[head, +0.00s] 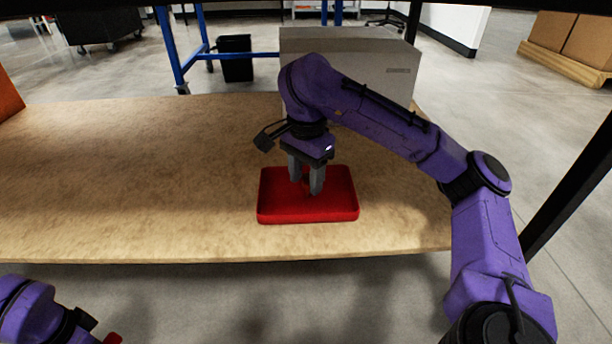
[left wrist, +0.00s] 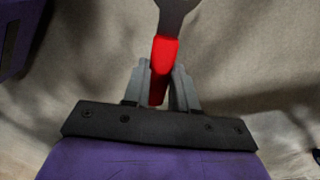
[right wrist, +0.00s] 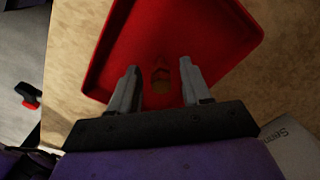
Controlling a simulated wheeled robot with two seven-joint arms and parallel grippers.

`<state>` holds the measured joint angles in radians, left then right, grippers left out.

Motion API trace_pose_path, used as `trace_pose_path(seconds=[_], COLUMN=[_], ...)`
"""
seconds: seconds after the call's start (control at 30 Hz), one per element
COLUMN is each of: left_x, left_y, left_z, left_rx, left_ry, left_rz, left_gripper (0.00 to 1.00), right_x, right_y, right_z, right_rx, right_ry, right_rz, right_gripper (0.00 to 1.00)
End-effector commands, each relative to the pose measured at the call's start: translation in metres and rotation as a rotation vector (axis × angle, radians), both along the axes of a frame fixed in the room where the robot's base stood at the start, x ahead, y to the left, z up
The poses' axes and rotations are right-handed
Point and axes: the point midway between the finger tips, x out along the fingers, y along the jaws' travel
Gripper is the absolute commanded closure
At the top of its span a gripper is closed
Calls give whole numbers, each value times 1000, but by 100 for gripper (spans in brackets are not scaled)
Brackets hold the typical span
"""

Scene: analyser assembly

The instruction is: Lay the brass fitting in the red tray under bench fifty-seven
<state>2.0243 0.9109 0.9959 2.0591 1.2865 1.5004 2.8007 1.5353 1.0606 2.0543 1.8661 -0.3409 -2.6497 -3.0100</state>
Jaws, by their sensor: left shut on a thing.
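The red tray (head: 275,213) lies on the wooden shelf board under the bench; it also fills the upper part of the right wrist view (right wrist: 101,70). The brass fitting (right wrist: 161,74) is a small, dark brassy piece over the tray floor, between the fingers of my right gripper (right wrist: 159,72), with a gap to each finger. My right gripper (head: 306,190) is open and points down into the tray. Whether the fitting touches the tray floor is hard to tell. My left gripper (left wrist: 160,82) is shut on a red-handled tool (left wrist: 163,62) with a grey metal head.
A grey box (head: 350,65) stands behind the tray on the board (head: 130,170), whose left part is clear. A black table leg (head: 568,190) is at the right. An orange item (head: 8,95) shows at the left edge. A black bin (head: 235,58) stands beyond.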

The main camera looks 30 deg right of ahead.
Motion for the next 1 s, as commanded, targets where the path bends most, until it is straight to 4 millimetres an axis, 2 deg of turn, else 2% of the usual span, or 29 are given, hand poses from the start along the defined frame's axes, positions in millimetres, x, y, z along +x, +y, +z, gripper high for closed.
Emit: trace_pose_path(seconds=[0.3, 0.53, 0.7, 1.0], left_x=[0, 0, 0, 0], left_y=[0, 0, 0, 0], left_z=[7, 42, 55, 54], left_rx=[0, -1, 0, 0], left_ry=[-1, -1, 0, 0], left_rz=[0, 0, 0, 0], left_gripper=[100, 100, 100, 100], right_x=[0, 0, 0, 0], right_y=[0, 0, 0, 0], right_z=[6, 56, 77, 78], right_rx=[0, 0, 0, 1], right_ry=[0, -4, -1, 0], right_rz=[0, 1, 1, 1], right_gripper=[52, 52, 52, 52])
